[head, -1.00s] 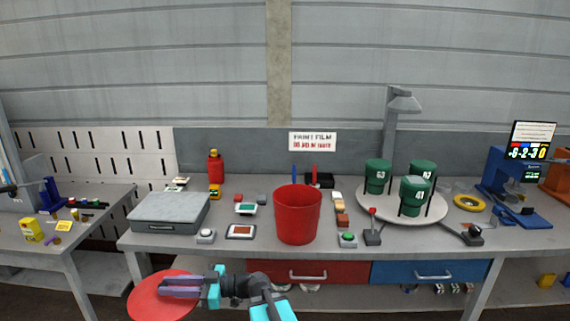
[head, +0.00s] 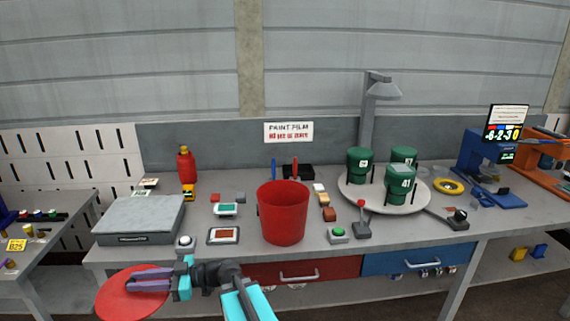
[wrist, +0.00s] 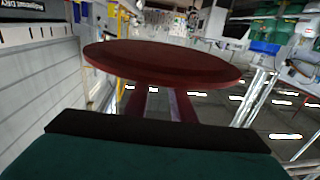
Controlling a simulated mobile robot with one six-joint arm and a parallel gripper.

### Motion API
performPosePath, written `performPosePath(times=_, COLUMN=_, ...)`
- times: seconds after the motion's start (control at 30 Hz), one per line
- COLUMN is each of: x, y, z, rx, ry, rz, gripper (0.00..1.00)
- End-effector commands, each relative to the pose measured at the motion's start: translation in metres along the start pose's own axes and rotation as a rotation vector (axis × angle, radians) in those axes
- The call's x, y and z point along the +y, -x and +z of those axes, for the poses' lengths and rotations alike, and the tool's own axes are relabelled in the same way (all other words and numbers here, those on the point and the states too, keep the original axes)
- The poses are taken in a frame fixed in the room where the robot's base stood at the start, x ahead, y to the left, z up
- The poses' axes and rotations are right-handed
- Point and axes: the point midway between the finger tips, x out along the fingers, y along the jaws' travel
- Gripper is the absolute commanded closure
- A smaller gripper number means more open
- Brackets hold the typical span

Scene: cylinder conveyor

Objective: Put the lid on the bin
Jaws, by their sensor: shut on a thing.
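The red bin (head: 283,214) stands upright and open-topped on the bench, near the middle of the head view. The round red lid (head: 117,298) is at the lower left of the head view, in front of the bench's front edge. My gripper (head: 150,281) is shut on the lid, to the left of the bin and nearer to me. In the wrist view the lid (wrist: 165,60) spreads as a dark red disc beyond my fingers (wrist: 160,104). The bin is not clearly seen in the wrist view.
A grey box (head: 140,218) lies on the bench left of the bin. A push button (head: 185,243) and a framed panel (head: 223,236) sit near the front edge. A green button (head: 338,234) and a lever (head: 362,225) stand right of the bin. A turntable (head: 417,201) holds green canisters.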

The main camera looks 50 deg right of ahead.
Motion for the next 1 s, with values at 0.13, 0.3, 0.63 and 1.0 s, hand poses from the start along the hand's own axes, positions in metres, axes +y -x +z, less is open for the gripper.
performPosePath(times=0.13, x=-0.004, y=-0.006, z=0.0, rx=0.001, ry=0.0, rz=-0.01, gripper=1.0)
performPosePath(times=0.3, x=0.0, y=-0.005, z=-0.003, rx=0.0, ry=0.0, rz=-0.003, gripper=1.0)
performPosePath(times=0.63, x=0.063, y=0.043, z=-0.029, rx=-0.005, ry=0.001, rz=0.122, gripper=1.0)
performPosePath(times=1.0, x=0.155, y=0.145, z=-0.072, rx=-0.012, ry=0.0, rz=0.335, gripper=1.0)
